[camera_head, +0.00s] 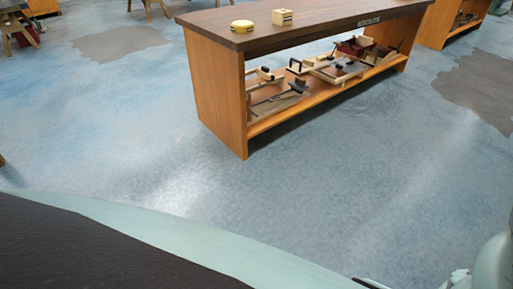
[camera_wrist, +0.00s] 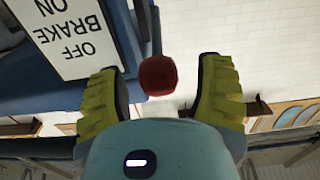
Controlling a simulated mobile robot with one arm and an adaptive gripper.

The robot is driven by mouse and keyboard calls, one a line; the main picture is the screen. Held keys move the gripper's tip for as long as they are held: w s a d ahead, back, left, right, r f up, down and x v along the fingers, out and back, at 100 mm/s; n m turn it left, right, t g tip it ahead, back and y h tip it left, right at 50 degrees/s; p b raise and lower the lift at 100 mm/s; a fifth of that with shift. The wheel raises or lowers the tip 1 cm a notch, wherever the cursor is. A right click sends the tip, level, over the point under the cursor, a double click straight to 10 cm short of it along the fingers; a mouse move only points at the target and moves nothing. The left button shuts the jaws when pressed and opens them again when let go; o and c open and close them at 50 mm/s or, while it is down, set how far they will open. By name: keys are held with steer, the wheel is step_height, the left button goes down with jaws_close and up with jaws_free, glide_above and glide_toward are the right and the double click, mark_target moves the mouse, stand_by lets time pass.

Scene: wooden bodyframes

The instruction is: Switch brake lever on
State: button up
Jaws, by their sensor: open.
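In the wrist view, the red round knob of the brake lever (camera_wrist: 157,76) shows between the fingers of my gripper (camera_wrist: 162,70). The gripper is open, with one yellow-green finger on each side of the knob and a gap visible on both sides. A dark rod runs up from the knob to the picture's top edge. A white brake sign (camera_wrist: 65,38) reading "OFF BRAKE ON" appears upside down at the upper left. Whether the knob lies level with the fingertips or beyond them, I cannot tell. The lever is not visible in the head view.
In the head view, a wooden workbench (camera_head: 222,105) stands ahead, with a yellow round tin (camera_head: 242,26) and a small wooden box (camera_head: 282,17) on top. Several tools lie on its lower shelf. The blue-grey floor (camera_head: 300,200) in front is clear. A dark blue structure (camera_wrist: 100,98) backs the sign.

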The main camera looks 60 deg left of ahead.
steer(key=shift+d, duration=0.25)
steer(key=shift+a, duration=0.1)
jaws_close()
stand_by(0.4)
